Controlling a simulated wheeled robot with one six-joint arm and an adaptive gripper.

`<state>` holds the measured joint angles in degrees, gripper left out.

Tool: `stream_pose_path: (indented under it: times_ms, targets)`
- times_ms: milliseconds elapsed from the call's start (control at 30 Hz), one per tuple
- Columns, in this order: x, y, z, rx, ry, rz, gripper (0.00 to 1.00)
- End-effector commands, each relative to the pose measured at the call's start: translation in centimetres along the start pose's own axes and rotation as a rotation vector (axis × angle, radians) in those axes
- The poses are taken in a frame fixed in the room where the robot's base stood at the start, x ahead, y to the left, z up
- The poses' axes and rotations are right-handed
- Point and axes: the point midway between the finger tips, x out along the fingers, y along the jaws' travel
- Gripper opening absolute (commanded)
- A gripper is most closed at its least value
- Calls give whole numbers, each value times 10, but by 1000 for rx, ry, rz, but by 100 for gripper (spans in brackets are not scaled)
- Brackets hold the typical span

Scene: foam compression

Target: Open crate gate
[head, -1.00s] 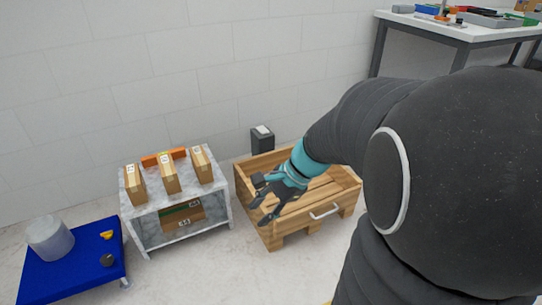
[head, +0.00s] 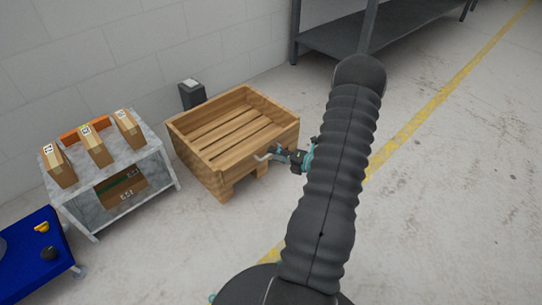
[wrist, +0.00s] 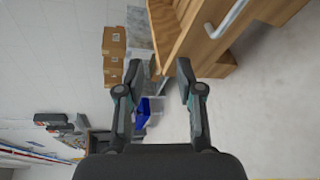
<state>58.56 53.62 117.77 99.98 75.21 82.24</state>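The wooden crate (head: 195,160) stands on the floor in the head view, its slatted bottom bare. Its front gate (head: 240,163) is upright, in line with the side walls. The pale bar handle (head: 262,158) on the gate is partly hidden behind my gripper (head: 282,157). In the wrist view the handle (wrist: 230,20) shows at the upper right, outside my fingers. My gripper (wrist: 158,70) is open there, with nothing between its fingertips. The crate wood (wrist: 210,35) lies beyond the right finger.
A marble-topped stand (head: 85,205) with several cardboard boxes (head: 92,147) is left of the crate. A blue platform (head: 35,265) is at the lower left. A dark bin (head: 191,95) stands behind the crate. The floor right of the crate is clear, with a yellow line (head: 430,97).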

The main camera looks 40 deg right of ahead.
Motion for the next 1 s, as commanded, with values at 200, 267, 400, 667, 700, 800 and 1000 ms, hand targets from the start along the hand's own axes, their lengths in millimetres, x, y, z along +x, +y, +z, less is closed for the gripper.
stream_pose_path:
  times_ms: [200,267,400,667,700,800,1000]
  targets:
    - [-28,-80,15,269,-199,-15,37]
    - [-32,-90,17,304,-228,-15,37]
    - [-34,-100,20,341,-257,-15,37]
    - [1,-103,27,341,-253,-15,37]
    - [8,-103,29,339,-253,-14,37]
    - [27,-104,34,339,-253,-14,37]
    - [62,-106,42,339,-253,-14,37]
